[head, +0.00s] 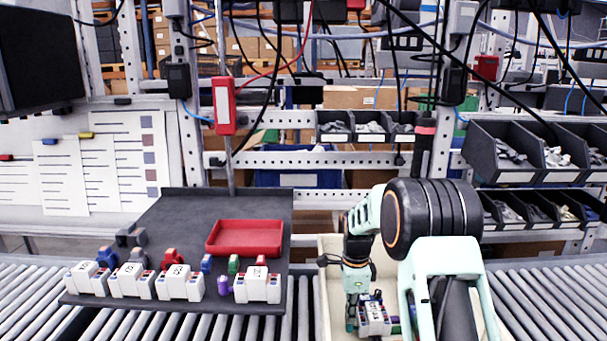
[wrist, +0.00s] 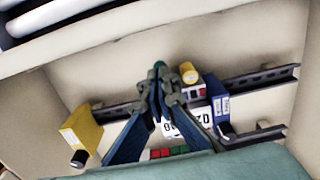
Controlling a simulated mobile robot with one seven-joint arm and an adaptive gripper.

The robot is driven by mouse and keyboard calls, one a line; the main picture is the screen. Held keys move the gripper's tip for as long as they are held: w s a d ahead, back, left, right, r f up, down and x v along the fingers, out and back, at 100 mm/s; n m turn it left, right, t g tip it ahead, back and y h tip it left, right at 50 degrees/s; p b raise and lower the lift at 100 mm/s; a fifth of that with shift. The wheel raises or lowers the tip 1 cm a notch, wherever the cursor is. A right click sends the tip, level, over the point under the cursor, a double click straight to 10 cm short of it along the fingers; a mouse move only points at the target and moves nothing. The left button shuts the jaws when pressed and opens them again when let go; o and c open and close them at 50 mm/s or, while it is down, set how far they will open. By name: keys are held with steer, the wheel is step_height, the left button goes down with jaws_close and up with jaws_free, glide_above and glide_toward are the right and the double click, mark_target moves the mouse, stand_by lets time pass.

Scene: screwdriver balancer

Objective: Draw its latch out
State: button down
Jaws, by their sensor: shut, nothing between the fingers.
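A white module (head: 375,318) with coloured terminals sits in a cream box in the head view. It also shows in the wrist view (wrist: 188,125), on a dark slotted rail (wrist: 262,82), partly hidden by my fingers. My gripper (wrist: 159,84) is shut and empty, its fingers angled together over the rail, beside the module's left side. In the head view my gripper (head: 352,320) points down at the module's left. A small green tip shows just beyond the fingertips; I cannot tell whether it is a latch or touches them.
On the rail, a yellow block (wrist: 82,132) stands left, and a dark blue block (wrist: 217,100) and a yellow round part (wrist: 188,73) right. The cream box's walls (head: 326,290) surround my gripper. A dark board (head: 180,215) holds several white modules and a red tray (head: 244,238).

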steer(key=shift+s+d, duration=0.1)
steer(key=shift+r+p, duration=0.95)
steer(key=shift+r, duration=0.55)
steer(key=shift+r+p, duration=0.3)
steer(key=shift+r, duration=0.1)
step_height(320, 180, up, 15)
steer(key=p, duration=1)
steer(key=shift+d+r, duration=0.1)
